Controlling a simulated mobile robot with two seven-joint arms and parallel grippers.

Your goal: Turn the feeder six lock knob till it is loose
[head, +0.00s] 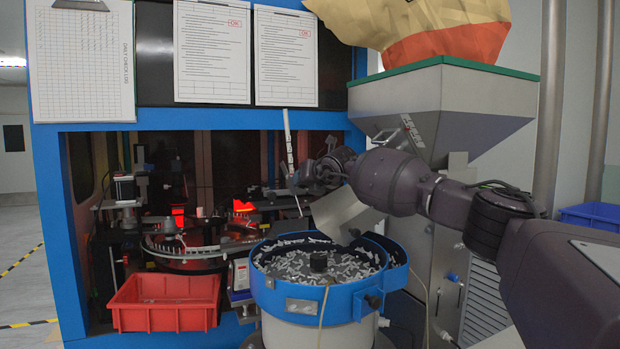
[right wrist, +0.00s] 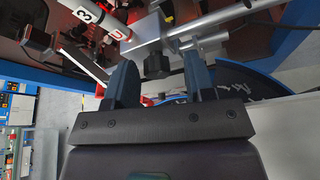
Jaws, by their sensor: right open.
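A small black knob (right wrist: 157,66) on a grey metal clamp block (right wrist: 147,35) shows in the right wrist view. It sits between the two dark fingers of my right gripper (right wrist: 158,78), near the fingertips. The fingers are open, with a visible gap on each side of the knob. I cannot read a feeder six label there. In the head view my right gripper (head: 308,178) reaches in from the right, in front of the machine opening and above the blue bowl feeder (head: 310,300); the knob cannot be made out there. My left gripper is out of view.
A white marked post (head: 288,140) stands close to my right gripper. The bowl feeder below holds many small pale parts. A red bin (head: 165,303) is at the lower left. A grey hopper (head: 445,105) stands behind my right arm.

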